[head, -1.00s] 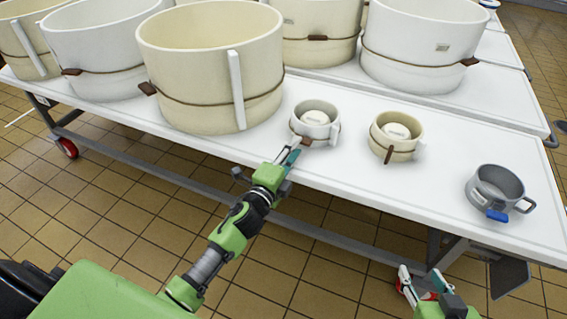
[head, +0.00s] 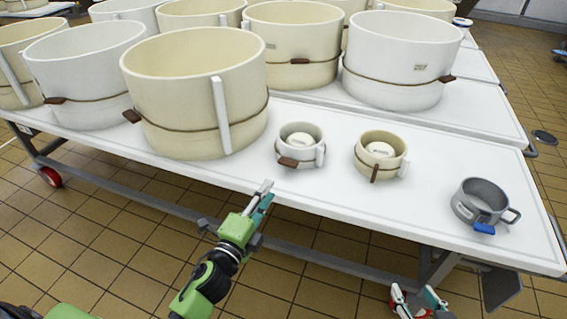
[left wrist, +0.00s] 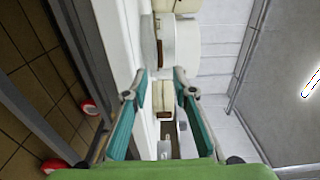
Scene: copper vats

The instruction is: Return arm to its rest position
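My left gripper (head: 263,190) is at the front edge of the white table (head: 330,195), short of the small white mould (head: 300,143) and not touching it. In the left wrist view its two teal-lined fingers (left wrist: 160,74) stand apart with nothing held between them. My right gripper (head: 418,299) shows at the bottom of the head view, below the table edge. Its fingers are spread and empty.
A small cream mould (head: 381,153) and a grey metal cup (head: 482,200) with a blue tab stand on the table to the right. Large cream (head: 195,95) and white (head: 400,60) tubs fill the back. Tiled floor lies clear in front.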

